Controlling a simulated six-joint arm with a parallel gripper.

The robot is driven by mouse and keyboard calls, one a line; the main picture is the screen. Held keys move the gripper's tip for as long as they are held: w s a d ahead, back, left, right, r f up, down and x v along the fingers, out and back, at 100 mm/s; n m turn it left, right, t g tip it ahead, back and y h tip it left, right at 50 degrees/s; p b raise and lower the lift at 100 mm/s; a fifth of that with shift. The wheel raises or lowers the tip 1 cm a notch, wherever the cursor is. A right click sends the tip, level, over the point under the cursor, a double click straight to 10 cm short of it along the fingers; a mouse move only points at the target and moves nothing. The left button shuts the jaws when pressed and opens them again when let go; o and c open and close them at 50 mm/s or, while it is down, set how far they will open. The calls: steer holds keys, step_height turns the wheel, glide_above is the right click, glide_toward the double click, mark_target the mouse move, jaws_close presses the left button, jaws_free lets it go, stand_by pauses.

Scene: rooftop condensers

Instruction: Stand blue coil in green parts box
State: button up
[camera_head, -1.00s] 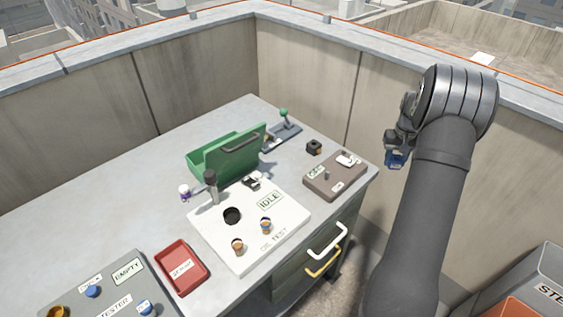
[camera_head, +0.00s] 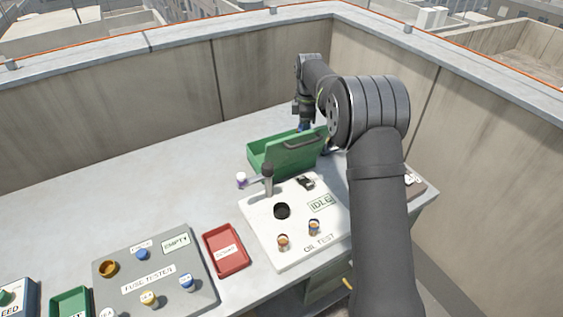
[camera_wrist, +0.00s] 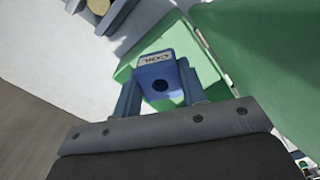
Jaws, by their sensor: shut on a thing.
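The blue coil (camera_wrist: 160,78), a block with a dark hole and a "COIL" label, is held between the two fingers of my gripper (camera_wrist: 158,97) in the wrist view. The green parts box (camera_head: 262,146) stands at the back of the table with its lid (camera_head: 292,158) raised. In the wrist view the green box (camera_wrist: 128,72) lies behind and below the coil. In the head view my gripper (camera_head: 303,122) is over the back right part of the box, with a little of the coil showing blue. I cannot tell how far the coil is above the box floor.
The raised lid stands on the near side of the box. A white oil test panel (camera_head: 255,222) with a lever, a red tray (camera_head: 243,262) and a grey fuse tester (camera_head: 205,292) are nearer. Concrete walls (camera_head: 180,85) edge the table. The table's left rear is clear.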

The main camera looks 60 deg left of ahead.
steer(key=s+a+n, duration=0.2)
steer(key=s+n, duration=0.3)
steer(key=s, duration=0.7)
step_height(320, 180, down, 9)
steer(key=shift+a+f, duration=0.1)
steer(key=shift+f, duration=0.05)
steer(key=shift+f, duration=0.15)
steer(key=o, duration=1.1)
